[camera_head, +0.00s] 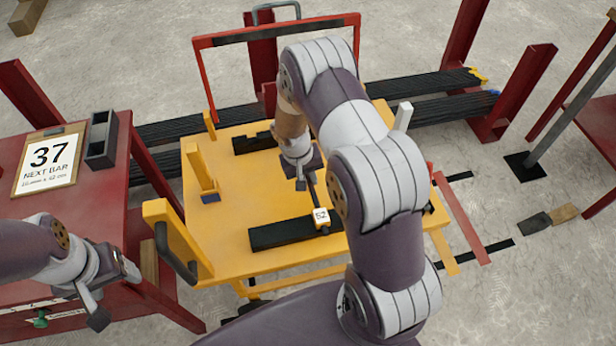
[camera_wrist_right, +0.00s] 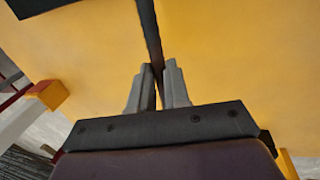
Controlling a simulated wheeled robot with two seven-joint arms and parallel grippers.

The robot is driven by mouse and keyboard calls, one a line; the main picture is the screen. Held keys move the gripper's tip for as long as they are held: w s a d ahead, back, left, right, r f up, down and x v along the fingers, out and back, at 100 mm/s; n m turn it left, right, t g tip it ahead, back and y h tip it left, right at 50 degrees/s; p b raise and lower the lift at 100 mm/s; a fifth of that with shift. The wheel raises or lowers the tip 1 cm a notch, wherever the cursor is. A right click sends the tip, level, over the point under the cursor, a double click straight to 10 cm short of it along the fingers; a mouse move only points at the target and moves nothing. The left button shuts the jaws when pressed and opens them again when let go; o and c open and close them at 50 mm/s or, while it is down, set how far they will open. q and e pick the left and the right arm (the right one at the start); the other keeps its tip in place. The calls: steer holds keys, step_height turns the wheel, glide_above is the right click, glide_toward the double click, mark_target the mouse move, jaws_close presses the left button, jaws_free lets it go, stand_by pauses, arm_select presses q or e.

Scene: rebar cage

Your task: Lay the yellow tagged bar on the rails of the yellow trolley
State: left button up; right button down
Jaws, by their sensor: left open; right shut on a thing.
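I cannot tell whether bar and rail touch. The far black rail (camera_head: 246,144) is partly hidden by my right arm, as is the bar's far end. My left gripper (camera_head: 112,296) is open and empty at the lower left, away from the trolley.
A red table (camera_head: 100,205) at left holds a sign (camera_head: 48,160) reading 37 NEXT BAR and a grey box (camera_head: 101,138). Yellow posts (camera_head: 199,168) rise from the trolley's left side. A red frame (camera_head: 270,36) and dark bar bundles (camera_head: 435,83) are behind it.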

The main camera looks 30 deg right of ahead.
steer(key=c, duration=1.5)
jaws_free()
steer(key=shift+f, duration=0.2)
steer(key=o, duration=0.4)
steer(key=shift+r, duration=0.1)
steer(key=shift+r, duration=0.35)
step_height(320, 180, up, 12)
steer(key=a+p, duration=0.2)
steer(key=a, duration=0.1)
steer(key=s+a+r+n+t+y, duration=0.1)
steer(key=s+a+r, duration=0.1)
steer(key=s, duration=0.4)
steer(key=s+a+r+n+t+y, duration=0.1)
steer(key=s+a+r, duration=0.2)
steer(key=s+r, duration=0.2)
steer(key=s, duration=0.2)
steer(key=shift+s+a+n, duration=0.15)
steer(key=shift+s+n, duration=0.15)
steer(key=shift+n, duration=0.1)
